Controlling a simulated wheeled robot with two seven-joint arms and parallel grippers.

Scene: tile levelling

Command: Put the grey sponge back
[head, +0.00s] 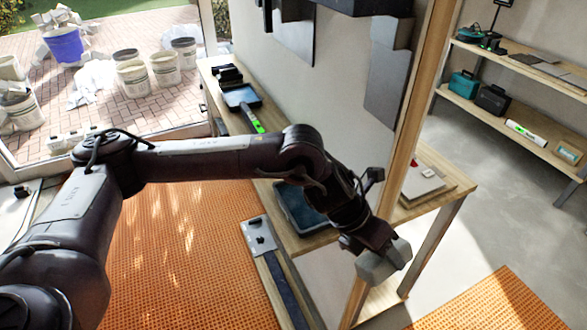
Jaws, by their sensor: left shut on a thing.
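My left arm reaches across from the left. Its gripper (372,244) is shut on a grey block, which looks like the grey sponge (384,264). The gripper holds it in front of the wooden post, to the right of the dark tub. The fingers partly cover the sponge. The dark blue-grey tub (291,208) stands on the wooden bench, partly hidden behind my left forearm. My right gripper is not in view.
A wooden post (404,135) rises close behind the gripper. A grey tile (258,236) with a small dark piece lies left of the tub. A tray and a green-marked level (252,120) lie farther back on the bench. Orange matting (170,250) covers the floor.

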